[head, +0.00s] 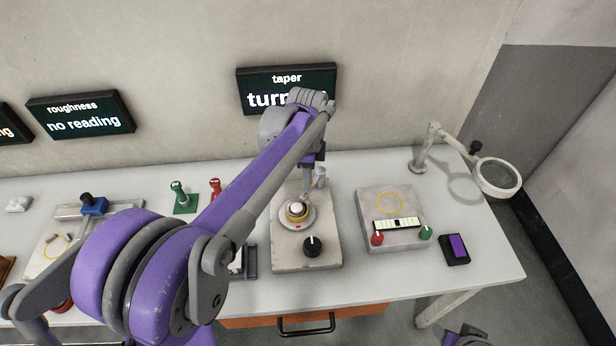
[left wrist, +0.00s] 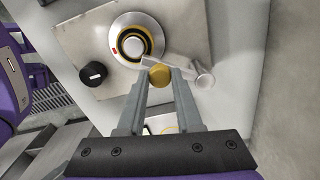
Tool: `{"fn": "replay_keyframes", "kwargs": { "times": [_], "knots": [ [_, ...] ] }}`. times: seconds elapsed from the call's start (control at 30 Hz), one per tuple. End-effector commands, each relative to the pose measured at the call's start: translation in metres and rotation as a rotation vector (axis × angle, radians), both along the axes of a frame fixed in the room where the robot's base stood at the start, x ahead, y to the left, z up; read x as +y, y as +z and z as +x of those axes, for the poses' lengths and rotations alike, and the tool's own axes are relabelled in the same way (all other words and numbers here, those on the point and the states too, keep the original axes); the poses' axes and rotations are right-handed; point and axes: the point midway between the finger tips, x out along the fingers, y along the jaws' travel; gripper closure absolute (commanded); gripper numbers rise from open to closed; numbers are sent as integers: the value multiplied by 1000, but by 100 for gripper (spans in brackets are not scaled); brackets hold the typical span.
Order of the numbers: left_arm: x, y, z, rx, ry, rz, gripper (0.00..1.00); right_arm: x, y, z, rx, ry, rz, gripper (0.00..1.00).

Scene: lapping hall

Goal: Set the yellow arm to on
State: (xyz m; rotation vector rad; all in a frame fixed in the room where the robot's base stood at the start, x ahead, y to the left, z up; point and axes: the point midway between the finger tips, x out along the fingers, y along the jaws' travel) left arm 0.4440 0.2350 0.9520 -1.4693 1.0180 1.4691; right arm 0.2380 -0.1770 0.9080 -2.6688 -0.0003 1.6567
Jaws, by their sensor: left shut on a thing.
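A grey block (head: 327,259) stands on the bench and also shows in the left wrist view (left wrist: 84,30). It carries a white disc with a yellow ring (head: 297,212), a red mark and a black knob (head: 312,246). In the left wrist view the yellow tip of the arm (left wrist: 159,75) sits beside the disc (left wrist: 130,37), by a pale post (left wrist: 203,78). My left gripper (head: 306,191) reaches down behind the disc. Its fingers (left wrist: 158,76) are shut on the yellow tip. In the head view my gripper hides the tip.
A second block (head: 376,204) with red and green knobs, a purple switch (head: 457,247) and a magnifier (head: 497,177) stand to the right. Green (head: 183,197) and red levers stand left. The taper display (head: 287,80) on the wall is partly hidden by my arm.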

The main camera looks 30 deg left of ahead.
Motion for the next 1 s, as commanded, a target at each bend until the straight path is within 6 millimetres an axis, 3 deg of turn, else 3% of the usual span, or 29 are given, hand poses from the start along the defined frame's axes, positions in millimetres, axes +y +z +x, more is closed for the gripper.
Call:
{"fn": "replay_keyframes", "kwargs": {
  "times": [0.13, 0.17, 0.3, 0.67, 0.77, 1.0],
  "knots": [
    [1, 0, 0, -1, 0, 3, 100, 0, 0, 0, 0, 0, 0, 50],
    [1, 0, 0, -1, 0, 3, 62, 0, 0, 0, 0, 0, 0, 50],
    [1, 0, 0, -1, 1, 3, 37, 0, 0, 0, 0, 0, 0, 50],
    [0, 3, 0, -1, 1, 1, 36, 0, 0, 0, 0, 0, 0, 50],
    [0, 14, 0, -1, 1, 1, 36, 0, 2, 0, -1, 0, 0, 50],
    [1, 62, 0, -1, 1, 1, 36, 0, 6, 2, -3, 0, 0, 50]
  ]
}}
